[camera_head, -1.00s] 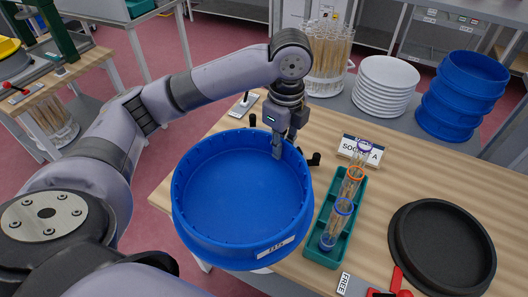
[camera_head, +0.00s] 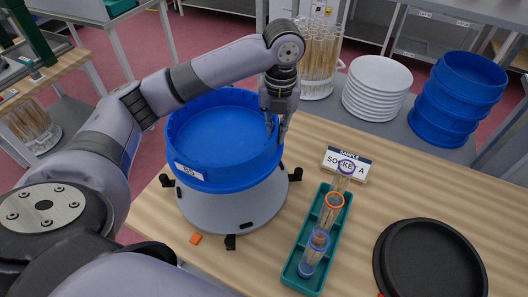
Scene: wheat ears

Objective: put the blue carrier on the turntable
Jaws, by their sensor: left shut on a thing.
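The blue carrier (camera_head: 222,135) is a wide, shallow round tub with a white label on its front left side. It sits level over the turntable (camera_head: 232,212), a pale grey round base with black clamps around it. The carrier looks to be resting on it, but I cannot tell whether a small gap is left. My left gripper (camera_head: 276,122) is shut on the carrier's right rim, one finger inside the wall. The carrier hides the turntable's top. My right gripper is not in view.
A black round dish (camera_head: 432,262) lies at right. White plates (camera_head: 376,88) and stacked blue tubs (camera_head: 460,100) stand behind. A small orange piece (camera_head: 195,239) lies in front.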

